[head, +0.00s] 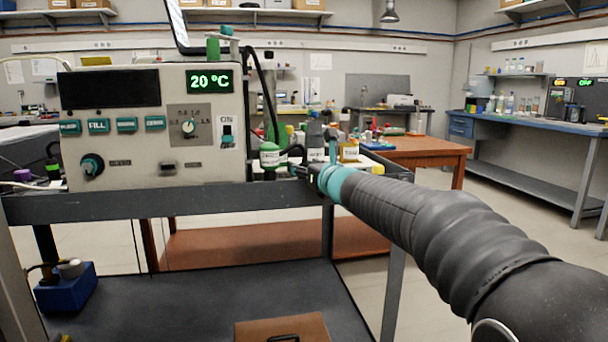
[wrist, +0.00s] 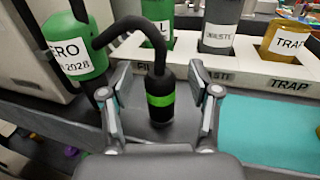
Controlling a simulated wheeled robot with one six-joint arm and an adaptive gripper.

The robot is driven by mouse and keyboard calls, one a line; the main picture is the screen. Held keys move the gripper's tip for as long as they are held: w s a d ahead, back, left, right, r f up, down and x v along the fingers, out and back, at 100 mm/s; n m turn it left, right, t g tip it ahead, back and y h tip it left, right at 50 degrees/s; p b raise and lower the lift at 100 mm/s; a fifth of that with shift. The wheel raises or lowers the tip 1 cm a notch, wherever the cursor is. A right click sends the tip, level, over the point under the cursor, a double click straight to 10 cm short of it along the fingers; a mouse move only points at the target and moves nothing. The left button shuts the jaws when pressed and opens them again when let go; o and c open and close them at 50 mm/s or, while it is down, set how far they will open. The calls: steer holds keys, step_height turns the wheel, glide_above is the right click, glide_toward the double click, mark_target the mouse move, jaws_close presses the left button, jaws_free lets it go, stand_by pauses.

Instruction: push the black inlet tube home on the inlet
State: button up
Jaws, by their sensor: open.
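In the wrist view a black cylindrical piece with a bright green band (wrist: 160,102) stands upright between the two fingers of my gripper (wrist: 160,78). The fingers are open, with a gap on each side of it. The black tube (wrist: 128,26) rises from its top, arches left and drops beside the green bottle. The inlet cannot be clearly made out, so I cannot tell how the tube sits on it. In the head view my gripper (head: 304,172) is small and dark, just right of the instrument; the banded piece is hidden or too small there.
The instrument (head: 150,120) stands left, its display reading 20 °C. A green labelled bottle (wrist: 72,45) is close left of my gripper. A white rack (wrist: 250,72) holding labelled bottles lies just behind it. A teal mat (wrist: 262,122) is clear on the right.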

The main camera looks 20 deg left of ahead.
steer(key=shift+w+a, duration=0.3)
jaws_close()
steer(key=shift+r, duration=0.1)
